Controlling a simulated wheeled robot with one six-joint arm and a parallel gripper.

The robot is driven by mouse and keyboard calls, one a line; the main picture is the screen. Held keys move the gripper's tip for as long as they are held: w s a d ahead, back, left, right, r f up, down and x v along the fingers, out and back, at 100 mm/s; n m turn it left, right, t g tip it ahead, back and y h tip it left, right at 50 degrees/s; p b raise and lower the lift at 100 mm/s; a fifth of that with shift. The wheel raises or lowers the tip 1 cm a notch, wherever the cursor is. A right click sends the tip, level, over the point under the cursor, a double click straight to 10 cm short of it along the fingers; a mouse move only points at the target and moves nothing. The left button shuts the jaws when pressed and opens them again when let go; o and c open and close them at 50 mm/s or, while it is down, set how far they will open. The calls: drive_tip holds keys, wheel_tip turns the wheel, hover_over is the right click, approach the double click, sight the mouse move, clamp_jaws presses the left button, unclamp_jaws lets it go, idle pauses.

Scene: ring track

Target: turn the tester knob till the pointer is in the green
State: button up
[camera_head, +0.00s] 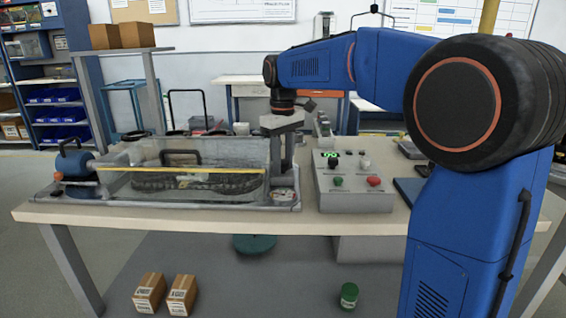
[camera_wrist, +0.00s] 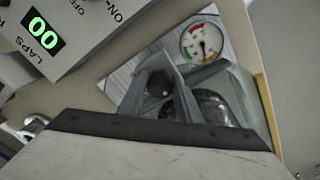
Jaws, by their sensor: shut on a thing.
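The tester's round dial (camera_wrist: 203,42) shows in the wrist view on a grey plate, with red, green and other coloured marks and a thin pointer. The pointer is too small for me to tell which colour it is in. My gripper (camera_wrist: 160,92) is shut on the dark knob (camera_wrist: 158,83) beside the dial, and its fingers hide part of the knob. In the head view my gripper (camera_head: 284,165) reaches down at the right end of the clear track box, and the tester (camera_head: 284,196) shows there at the box's right corner.
The clear track box (camera_head: 130,178) with a blue motor (camera_head: 72,166) fills the table's left half. A grey control box (camera_head: 352,200) with a green display, knobs and buttons stands just right of my gripper. The laps display (camera_wrist: 43,34) reads 00. Small cartons (camera_head: 165,294) lie on the floor.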

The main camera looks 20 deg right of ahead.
drive_tip(key=m, duration=0.4)
drive_tip(key=shift+m, duration=2.3)
drive_tip(key=o, duration=1.1)
drive_tip(key=shift+r, duration=0.15)
